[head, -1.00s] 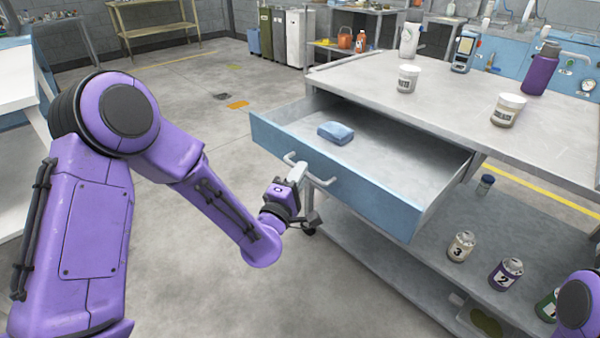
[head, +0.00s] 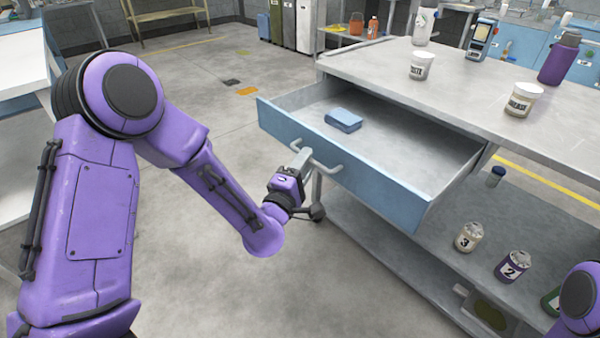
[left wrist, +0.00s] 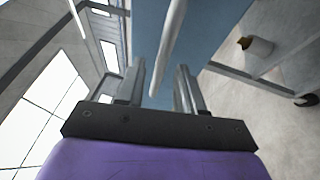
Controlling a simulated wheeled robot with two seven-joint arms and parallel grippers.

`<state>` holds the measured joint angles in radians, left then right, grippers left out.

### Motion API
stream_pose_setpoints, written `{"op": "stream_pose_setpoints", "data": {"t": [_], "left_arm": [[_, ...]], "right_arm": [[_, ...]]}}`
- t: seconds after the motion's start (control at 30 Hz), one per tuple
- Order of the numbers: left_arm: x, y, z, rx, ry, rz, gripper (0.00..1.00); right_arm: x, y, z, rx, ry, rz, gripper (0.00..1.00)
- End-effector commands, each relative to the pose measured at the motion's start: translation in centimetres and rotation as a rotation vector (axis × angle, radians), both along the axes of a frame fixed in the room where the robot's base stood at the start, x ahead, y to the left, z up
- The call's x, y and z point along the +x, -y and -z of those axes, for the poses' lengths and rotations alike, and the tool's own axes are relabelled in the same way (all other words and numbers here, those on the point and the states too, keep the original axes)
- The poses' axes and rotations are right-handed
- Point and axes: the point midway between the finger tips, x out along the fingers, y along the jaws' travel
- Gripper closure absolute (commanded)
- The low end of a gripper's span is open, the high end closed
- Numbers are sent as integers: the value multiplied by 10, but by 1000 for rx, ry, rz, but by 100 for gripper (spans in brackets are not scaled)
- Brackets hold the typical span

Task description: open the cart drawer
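The cart drawer (head: 345,165) has a blue front and stands pulled out from under the grey cart top, its inside showing. A blue folded cloth or sponge (head: 343,120) lies in it. The drawer's pale bar handle (head: 325,167) is on the front; in the left wrist view the bar (left wrist: 171,40) runs between the fingers. My left gripper (head: 300,160) is at the handle's left part. Its fingers (left wrist: 160,88) are apart, one on each side of the bar, with gaps showing. My right gripper is out of view; only a purple piece of that arm shows at bottom right.
On the cart top (head: 450,90) stand white tubs (head: 421,66) (head: 523,101), a purple bottle (head: 558,60) and a handheld device (head: 481,40). The lower shelf (head: 400,245) holds numbered cans (head: 468,237) (head: 512,266).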

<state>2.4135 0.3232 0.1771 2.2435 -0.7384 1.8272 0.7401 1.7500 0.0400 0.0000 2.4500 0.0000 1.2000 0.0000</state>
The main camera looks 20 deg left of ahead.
Motion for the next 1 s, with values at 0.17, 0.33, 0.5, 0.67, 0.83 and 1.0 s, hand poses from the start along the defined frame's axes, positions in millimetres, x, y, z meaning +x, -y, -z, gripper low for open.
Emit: {"op": "stream_pose_setpoints", "data": {"t": [0.17, 0.33, 0.5, 0.67, 0.83, 1.0], "left_arm": [[-41, -1, 11, 0, -3, 2, 63], [-78, -1, 8, 6, -4, 3, 63], [-92, -2, 13, 4, -3, 3, 63], [-96, -2, 16, 0, -2, 1, 63], [-96, -2, 17, 0, -1, 1, 63], [-96, -2, 17, 0, -1, 1, 63]], "right_arm": [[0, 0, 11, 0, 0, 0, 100], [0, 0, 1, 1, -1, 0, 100], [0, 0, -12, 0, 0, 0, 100], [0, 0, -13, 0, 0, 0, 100], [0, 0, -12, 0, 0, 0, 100], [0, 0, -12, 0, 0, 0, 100]]}}
